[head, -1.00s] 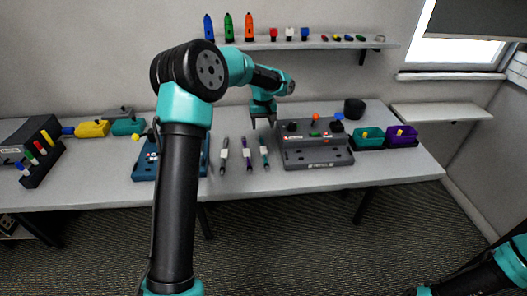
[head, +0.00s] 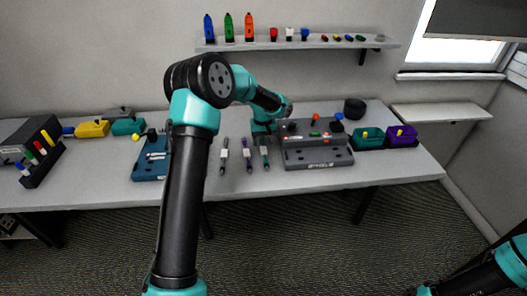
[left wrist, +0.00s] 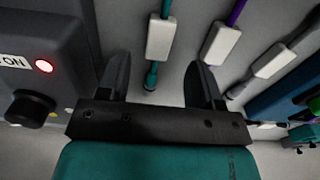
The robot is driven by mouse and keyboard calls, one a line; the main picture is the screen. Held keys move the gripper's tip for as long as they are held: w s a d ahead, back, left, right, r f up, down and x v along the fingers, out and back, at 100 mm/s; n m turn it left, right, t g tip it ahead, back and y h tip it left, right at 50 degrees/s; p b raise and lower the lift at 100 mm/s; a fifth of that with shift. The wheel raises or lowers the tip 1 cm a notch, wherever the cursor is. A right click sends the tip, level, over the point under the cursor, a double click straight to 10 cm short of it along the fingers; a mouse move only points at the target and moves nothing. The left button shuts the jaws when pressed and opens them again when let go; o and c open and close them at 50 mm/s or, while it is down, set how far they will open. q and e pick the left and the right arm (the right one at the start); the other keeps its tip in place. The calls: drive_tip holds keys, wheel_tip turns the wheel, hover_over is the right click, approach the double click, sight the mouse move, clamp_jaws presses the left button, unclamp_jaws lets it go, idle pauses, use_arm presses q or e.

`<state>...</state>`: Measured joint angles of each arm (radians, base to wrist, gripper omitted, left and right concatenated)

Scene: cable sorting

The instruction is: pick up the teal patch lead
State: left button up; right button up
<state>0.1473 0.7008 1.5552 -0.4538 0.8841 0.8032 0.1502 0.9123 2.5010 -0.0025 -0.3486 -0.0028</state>
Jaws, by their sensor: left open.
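The teal patch lead (head: 265,153) lies on the table, the rightmost of three leads in the head view, with a white label around its middle. The left wrist view shows its label (left wrist: 161,38) and teal cord up close. My left gripper (left wrist: 158,62) is open, its fingers on either side of the lead's line, not closed on it. In the head view my left gripper (head: 261,135) is low at the lead's far end; its fingertips are hard to make out there. My right gripper is out of view.
A purple-ended lead (head: 247,154) and a dark lead (head: 224,156) lie to the left. A grey console (head: 318,155) with a lit red light stands close on the right. A blue board (head: 148,170) is further left. Teal (head: 368,139) and purple (head: 402,137) bins stand far right.

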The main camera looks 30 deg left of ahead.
sight(264, 149)
use_arm(q)
wheel_tip(264, 149, down, 4)
drive_tip(key=shift+w+f, duration=0.1)
drive_tip(key=shift+f, duration=0.1)
idle(0.4)
drive_tip(key=c, duration=1)
